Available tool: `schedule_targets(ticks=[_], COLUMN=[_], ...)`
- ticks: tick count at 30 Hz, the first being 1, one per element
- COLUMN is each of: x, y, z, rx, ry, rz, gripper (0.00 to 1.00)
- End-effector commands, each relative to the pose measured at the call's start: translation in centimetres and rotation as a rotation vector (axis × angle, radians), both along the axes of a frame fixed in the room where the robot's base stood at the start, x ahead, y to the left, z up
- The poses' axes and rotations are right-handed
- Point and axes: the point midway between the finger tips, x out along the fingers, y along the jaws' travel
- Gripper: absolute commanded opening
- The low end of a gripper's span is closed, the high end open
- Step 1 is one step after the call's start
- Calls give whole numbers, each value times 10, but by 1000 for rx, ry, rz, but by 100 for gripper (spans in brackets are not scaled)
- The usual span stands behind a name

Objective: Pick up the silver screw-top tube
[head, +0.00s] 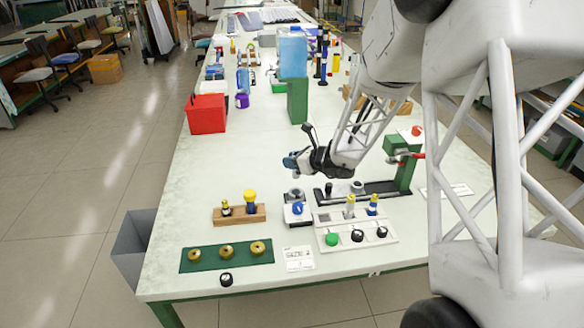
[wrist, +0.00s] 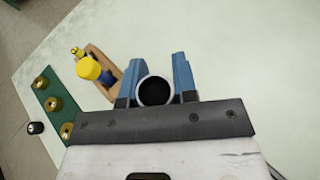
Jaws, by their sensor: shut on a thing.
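My gripper (head: 291,162) is at mid-table in the head view, apparently above the tabletop. In the wrist view its two blue fingers (wrist: 154,88) are closed on the silver tube (wrist: 155,91), one on each side. I see the tube end-on, as a pale ring around a dark round centre. Its lower part is hidden, and I cannot tell whether it touches the table. In the head view the gripper mostly hides it.
Left of the gripper is a wooden block (head: 228,218) with a yellow-topped piece (head: 250,196). In front are a green plate (head: 200,262) with brass rings and a white tray (head: 340,246). A black rail fixture (head: 375,192) stands right, a red bin (head: 206,114) back left.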

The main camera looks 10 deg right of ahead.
Motion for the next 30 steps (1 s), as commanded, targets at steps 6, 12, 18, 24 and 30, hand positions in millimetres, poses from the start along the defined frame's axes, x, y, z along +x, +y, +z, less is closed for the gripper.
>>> schedule_targets(ticks=[6, 12, 18, 24, 30], x=[0, 0, 0, -2, -11], y=[0, 0, 0, -1, -4], z=[4, 4, 4, 4, 5], rx=[0, -1, -1, 0, 2], ry=[0, -1, -1, -2, -4], rz=[0, 0, 0, -3, -20], gripper=[1, 1, 1, 1, 1])
